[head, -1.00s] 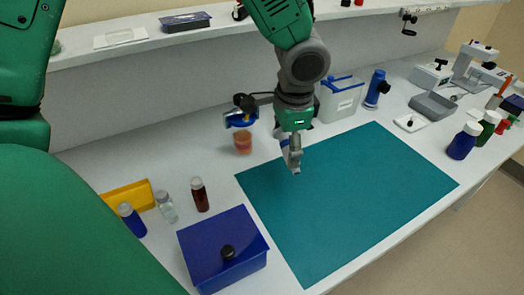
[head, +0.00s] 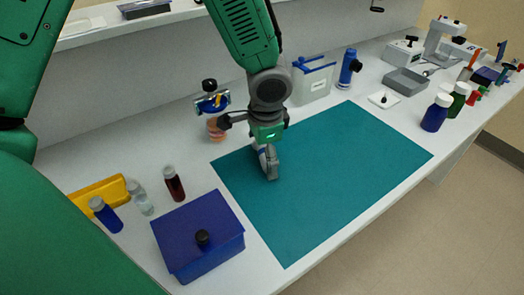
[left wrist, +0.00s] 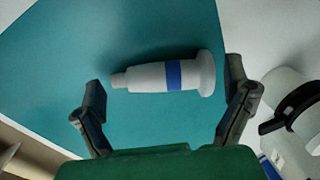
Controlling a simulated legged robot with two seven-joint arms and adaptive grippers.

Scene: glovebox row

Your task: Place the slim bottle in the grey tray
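A slim whitish bottle with a blue band (left wrist: 172,76) shows in the left wrist view over the teal mat, its narrow tip to the left and its wide end to the right. My left gripper (left wrist: 168,80) is open, with one finger beyond each end of the bottle in that view. I cannot tell whether anything touches. In the head view my left gripper (head: 269,164) points down over the mat's upper left part and largely hides the bottle. The grey tray (head: 405,81) stands at the back right, beyond the mat. My right gripper is not in view.
The teal mat (head: 320,190) is otherwise clear. A blue lidded box (head: 195,237), several vials and a yellow tray (head: 98,193) stand at left. A white container (head: 313,82) and blue bottle (head: 436,113) stand beyond and right of the mat.

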